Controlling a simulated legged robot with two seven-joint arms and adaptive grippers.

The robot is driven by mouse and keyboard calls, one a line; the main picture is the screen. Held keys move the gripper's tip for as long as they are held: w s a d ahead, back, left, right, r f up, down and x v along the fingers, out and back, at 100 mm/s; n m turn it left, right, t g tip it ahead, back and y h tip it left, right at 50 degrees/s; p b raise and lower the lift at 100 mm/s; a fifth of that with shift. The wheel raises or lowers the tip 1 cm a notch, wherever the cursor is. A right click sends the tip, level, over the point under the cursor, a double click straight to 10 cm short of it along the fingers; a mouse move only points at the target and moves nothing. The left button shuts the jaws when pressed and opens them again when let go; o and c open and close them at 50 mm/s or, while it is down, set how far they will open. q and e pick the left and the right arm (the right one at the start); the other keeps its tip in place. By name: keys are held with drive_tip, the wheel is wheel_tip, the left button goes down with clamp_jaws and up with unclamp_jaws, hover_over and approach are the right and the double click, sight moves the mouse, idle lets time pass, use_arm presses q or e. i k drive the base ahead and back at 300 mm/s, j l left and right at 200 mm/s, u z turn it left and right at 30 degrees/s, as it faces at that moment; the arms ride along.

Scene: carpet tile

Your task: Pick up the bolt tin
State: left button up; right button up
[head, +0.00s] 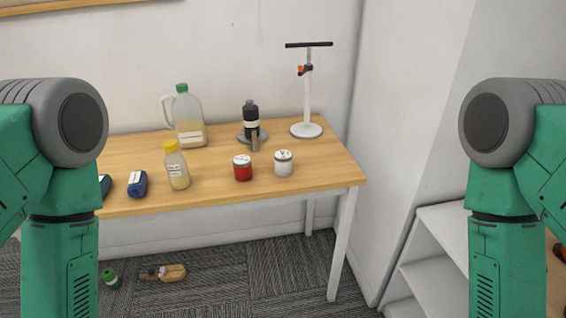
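Two small tins stand upright near the front right of the wooden table. One is a red tin (243,168) with a pale top. The other is a white tin (283,163) a little to its right, with dark marks on its lid. The labels are too small to read, so I cannot tell which is the bolt tin. Both tins stand apart from each other and nothing touches them. My green and grey arms show at the left and right edges, but neither gripper is in view.
A white shelf (430,262) stands right.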

sight(282, 158)
drive_tip(key=i+j+z, duration=0.1)
drive_tip(key=j, duration=0.25)
drive_tip(key=i+j+z, duration=0.1)
drive_tip(key=i+j, duration=0.3)
drive_tip(key=j, duration=0.35)
drive_tip(key=i+j+z, duration=0.15)
drive_tip(key=j, duration=0.2)
